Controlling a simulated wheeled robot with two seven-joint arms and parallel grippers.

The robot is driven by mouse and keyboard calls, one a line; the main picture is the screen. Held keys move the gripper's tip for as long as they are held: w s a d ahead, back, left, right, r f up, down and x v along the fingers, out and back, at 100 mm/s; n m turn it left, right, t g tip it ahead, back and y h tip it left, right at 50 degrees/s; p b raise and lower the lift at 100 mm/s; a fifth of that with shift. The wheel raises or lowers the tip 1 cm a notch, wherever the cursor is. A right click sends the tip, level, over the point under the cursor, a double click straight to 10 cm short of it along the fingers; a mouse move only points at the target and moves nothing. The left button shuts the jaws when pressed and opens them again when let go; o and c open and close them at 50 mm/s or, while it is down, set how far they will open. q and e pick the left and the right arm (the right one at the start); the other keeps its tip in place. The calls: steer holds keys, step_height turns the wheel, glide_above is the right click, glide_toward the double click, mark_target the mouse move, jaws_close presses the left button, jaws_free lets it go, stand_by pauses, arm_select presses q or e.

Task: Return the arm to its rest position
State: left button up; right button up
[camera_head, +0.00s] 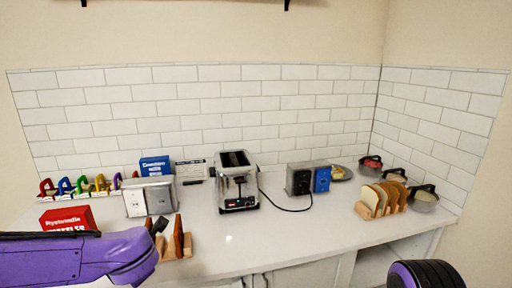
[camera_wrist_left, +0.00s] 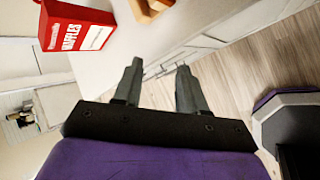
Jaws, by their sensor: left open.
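My left arm, with a purple shell, comes in from the left of the head view, in front of the counter (camera_head: 290,231). A black and purple part of mine shows at the bottom right of the head view. My right gripper is not in view.
A red waffle box (camera_head: 68,218) stands at the counter's left; it also shows in the left wrist view (camera_wrist_left: 75,28). The wood floor (camera_wrist_left: 225,75) is clear.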

arm_select(q)
steer(key=s+d+f+m+t+h+b, duration=0.1)
steer(key=s+f+m, duration=0.3)
steer(key=f+m, duration=0.6)
steer(key=s+d+f+m+b, duration=0.1)
steer(key=s+f+m, duration=0.35)
steer(key=f, duration=1.05)
steer(key=s+a+f+m+g, duration=0.1)
steer(key=s+f+m, duration=0.3)
steer(key=s, duration=0.6)
steer(key=s+a+f+m+g+h+b, duration=0.1)
steer(key=s+a+f+m+g, duration=0.1)
steer(key=s+f, duration=0.6)
steer(key=shift+s+a+f+m+g, duration=0.25)
steer(key=shift+s+m+g, duration=0.35)
steer(key=shift+s+m, duration=0.55)
steer(key=shift+w, duration=0.1)
